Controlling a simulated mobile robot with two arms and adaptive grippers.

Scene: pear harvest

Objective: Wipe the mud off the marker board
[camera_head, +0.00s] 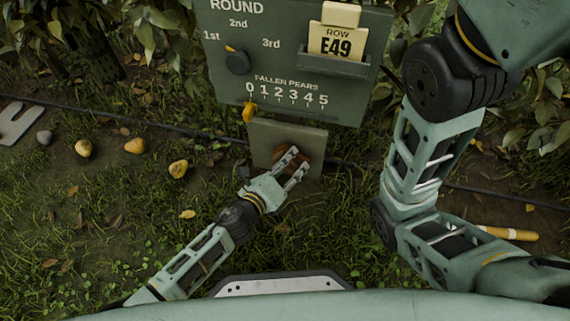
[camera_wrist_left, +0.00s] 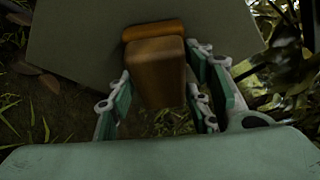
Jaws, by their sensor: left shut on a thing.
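The small grey-green marker board (camera_head: 313,139) hangs below the larger sign. In the left wrist view, the board (camera_wrist_left: 80,35) fills the upper part. My left gripper (camera_head: 298,159) reaches up to the board's lower half. It is shut on a brown block (camera_wrist_left: 158,75), whose lighter orange-brown far end (camera_wrist_left: 153,30) is at the board's face; I cannot tell whether it touches. A brown area shows between and behind the fingers in the head view. I cannot tell mud from block there. My right arm is at the right, its gripper out of view.
The larger sign (camera_head: 222,55) carries a dark knob (camera_head: 237,62), a yellow pointer (camera_head: 249,111) at 0 and a card reading E49 (camera_head: 333,43). Several yellow pears, one here (camera_head: 135,146), lie on the ground at left. A dark hose (camera_head: 110,115) crosses behind. A yellow stick (camera_head: 510,234) lies at right.

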